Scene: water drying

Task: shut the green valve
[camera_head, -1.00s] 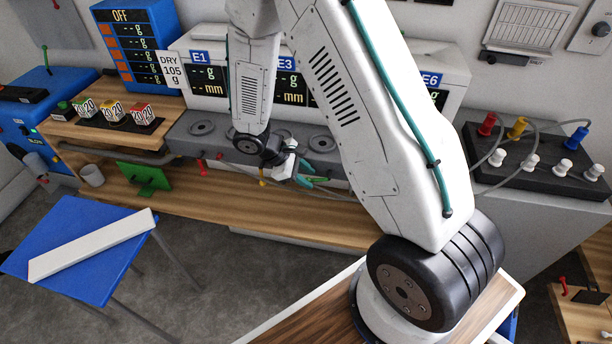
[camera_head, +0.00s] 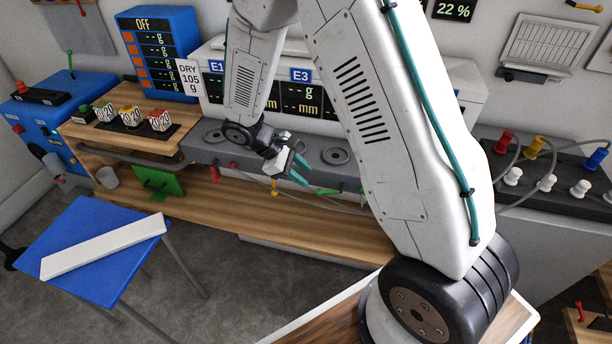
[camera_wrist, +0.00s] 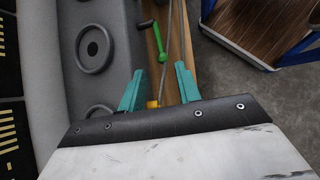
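The green valve (camera_wrist: 159,42) shows in the wrist view just beyond my fingertips, its bright green handle lying nearly lengthwise beside a thin grey line. A short black stub sits at its far end. In the head view the green valve (camera_head: 327,191) is low on the front of the grey bench, right of my gripper (camera_head: 299,172). My gripper (camera_wrist: 160,70) has two teal fingers spread apart with nothing held between them. The yellow valve (camera_wrist: 152,104) lies near the finger bases in the wrist view. The fingers do not appear to touch the green valve.
The grey bench (camera_wrist: 92,48) with round plates runs along the left in the wrist view. A red valve (camera_head: 232,165) is farther left on the bench front. A wooden shelf (camera_head: 300,222) lies below. A blue table (camera_head: 85,235) with a white bar stands at the left.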

